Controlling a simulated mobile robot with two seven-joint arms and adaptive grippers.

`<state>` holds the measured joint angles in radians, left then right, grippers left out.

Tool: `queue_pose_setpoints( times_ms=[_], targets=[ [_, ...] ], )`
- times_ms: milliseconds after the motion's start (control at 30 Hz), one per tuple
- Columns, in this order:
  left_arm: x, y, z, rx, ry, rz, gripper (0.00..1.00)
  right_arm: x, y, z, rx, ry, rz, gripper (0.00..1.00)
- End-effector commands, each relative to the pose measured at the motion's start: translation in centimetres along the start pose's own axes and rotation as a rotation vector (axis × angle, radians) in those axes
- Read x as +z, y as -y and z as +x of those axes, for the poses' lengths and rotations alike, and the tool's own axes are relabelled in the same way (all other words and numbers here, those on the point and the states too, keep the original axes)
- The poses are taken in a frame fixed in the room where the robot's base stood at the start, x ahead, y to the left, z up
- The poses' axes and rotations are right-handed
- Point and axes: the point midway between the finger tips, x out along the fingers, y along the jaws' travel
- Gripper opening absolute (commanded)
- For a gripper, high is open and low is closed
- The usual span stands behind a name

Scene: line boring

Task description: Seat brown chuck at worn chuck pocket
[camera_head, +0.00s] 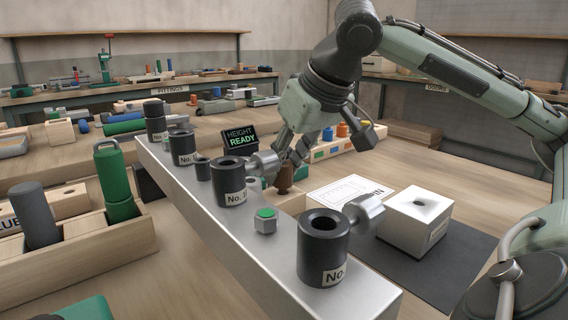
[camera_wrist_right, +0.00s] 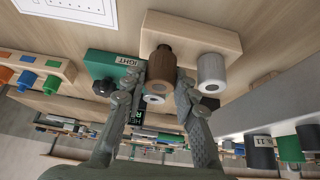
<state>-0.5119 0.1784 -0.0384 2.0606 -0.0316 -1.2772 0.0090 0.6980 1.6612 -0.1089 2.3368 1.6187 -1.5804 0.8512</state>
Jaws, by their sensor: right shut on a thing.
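My right gripper (camera_head: 291,158) is shut on the brown chuck (camera_head: 284,180), behind the grey metal bar. In the right wrist view, the brown chuck (camera_wrist_right: 160,62) sits between both fingers (camera_wrist_right: 158,100). It is in front of a pale wooden holder (camera_wrist_right: 190,33), which also shows below the chuck in the head view (camera_head: 292,204). A grey cylinder (camera_wrist_right: 211,72) stands at the holder beside the chuck. The worn chuck pocket is not clearly visible, and I cannot tell whether the chuck touches the holder. My left gripper is not in view.
The long grey bar (camera_head: 215,245) carries black numbered cylinders (camera_head: 323,246) and a green-topped nut (camera_head: 265,220). A display (camera_head: 240,138) reads HEIGHT READY. A white block (camera_head: 415,220) sits on a dark mat at right. A wooden rack (camera_head: 85,262) stands at left.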

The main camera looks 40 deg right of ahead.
Motion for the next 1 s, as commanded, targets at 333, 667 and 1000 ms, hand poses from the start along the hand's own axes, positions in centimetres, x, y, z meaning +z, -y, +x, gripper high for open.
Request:
queue_pose_setpoints(
  times_ms=[333,667,1000],
  targets=[
    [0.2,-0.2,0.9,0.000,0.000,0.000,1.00,0.5,0.0,0.8,0.000,-0.001,0.000,0.00],
    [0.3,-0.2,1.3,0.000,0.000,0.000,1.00,0.7,0.0,1.2,-0.001,-0.001,0.000,0.36],
    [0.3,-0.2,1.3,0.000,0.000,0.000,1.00,0.8,0.0,1.3,-0.001,0.001,0.000,0.52]
  ],
)
